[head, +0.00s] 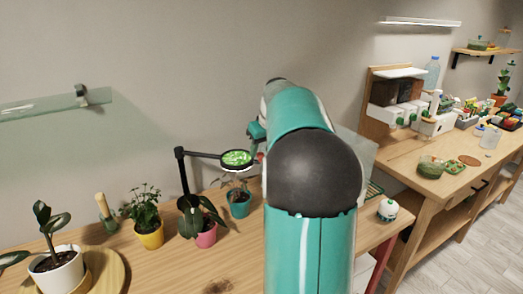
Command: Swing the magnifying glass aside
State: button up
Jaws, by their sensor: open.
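The magnifying glass (236,159) is a round, black-rimmed lens with green leaves showing through it. A black horizontal arm (203,155) joins it to a black upright post (181,180) at its left. The lens is over a plant in a teal pot (239,203). A small red part (259,157) shows at the lens's right edge. My gripper (256,140) is just above and right of the lens, mostly hidden behind my teal arm. Its jaws are open; whether they touch the lens or the red part cannot be told.
Plants in a pink pot (206,235), a yellow pot (150,235) and a white pot (59,268) stand on the wooden bench (170,272). A glass shelf (45,108) is on the wall at left. A second workbench (425,177) stands at right.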

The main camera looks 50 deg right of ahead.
jog(key=shift+w+f, duration=0.2)
jog(key=shift+f, duration=0.3)
grip_shut()
jog(key=shift+a, duration=0.1)
